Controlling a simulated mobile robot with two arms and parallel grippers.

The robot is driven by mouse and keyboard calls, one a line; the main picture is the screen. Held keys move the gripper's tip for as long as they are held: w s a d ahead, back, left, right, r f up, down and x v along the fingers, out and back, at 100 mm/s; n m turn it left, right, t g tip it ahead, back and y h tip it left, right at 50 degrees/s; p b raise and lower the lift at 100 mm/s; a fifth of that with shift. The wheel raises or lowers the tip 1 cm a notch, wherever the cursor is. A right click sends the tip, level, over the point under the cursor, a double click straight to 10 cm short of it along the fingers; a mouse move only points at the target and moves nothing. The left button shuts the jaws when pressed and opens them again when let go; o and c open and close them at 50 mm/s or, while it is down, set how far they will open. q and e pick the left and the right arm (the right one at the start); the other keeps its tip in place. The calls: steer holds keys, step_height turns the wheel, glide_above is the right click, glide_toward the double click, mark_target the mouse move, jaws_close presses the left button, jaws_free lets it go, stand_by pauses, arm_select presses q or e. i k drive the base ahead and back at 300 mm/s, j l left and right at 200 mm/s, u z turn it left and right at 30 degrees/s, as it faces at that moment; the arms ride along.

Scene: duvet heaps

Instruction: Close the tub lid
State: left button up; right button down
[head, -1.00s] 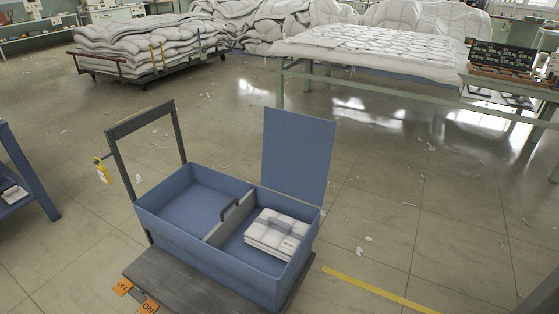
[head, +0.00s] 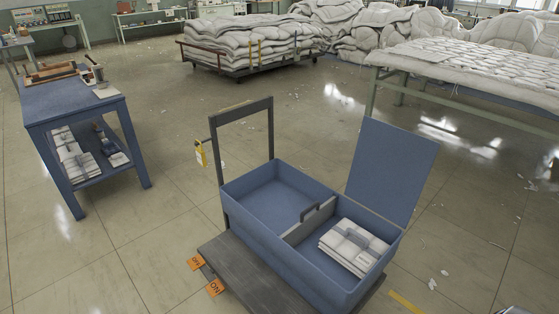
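A blue tub (head: 288,248) sits on a dark cart in the lower middle of the head view. Its blue lid (head: 392,172) stands upright, open, along the back of the right compartment. The right compartment holds a stack of folded white cloth (head: 352,246) with a grey band around it. A grey divider with a dark handle (head: 310,212) separates it from the left compartment, which looks empty.
The cart (head: 240,268) has an upright dark handle frame (head: 242,108) with a yellow tag, and orange ON and OFF labels. A blue table (head: 75,100) stands at the left. A cart of stacked duvets (head: 250,45) and a long table (head: 470,62) stand behind. Floor around the tub is mostly open.

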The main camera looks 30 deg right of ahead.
mark_target(391, 166)
steer(key=l+u, duration=1)
steer(key=k+l+u, duration=0.1)
steer(key=l+u, duration=0.4)
steer(key=k+l, duration=0.2)
steer(key=l, duration=0.35)
steer(key=k+l, duration=0.2)
steer(key=l, duration=0.35)
steer(key=k+l, duration=0.2)
steer(key=l, duration=0.3)
steer(key=k+l, duration=0.2)
steer(key=l, duration=0.35)
steer(key=k+l, duration=0.2)
steer(key=l, duration=0.35)
steer(key=k+l, duration=0.2)
steer(key=l, duration=0.35)
steer(key=k+l, duration=0.2)
steer(key=l, duration=0.3)
steer(key=k+l, duration=0.2)
steer(key=l, duration=0.35)
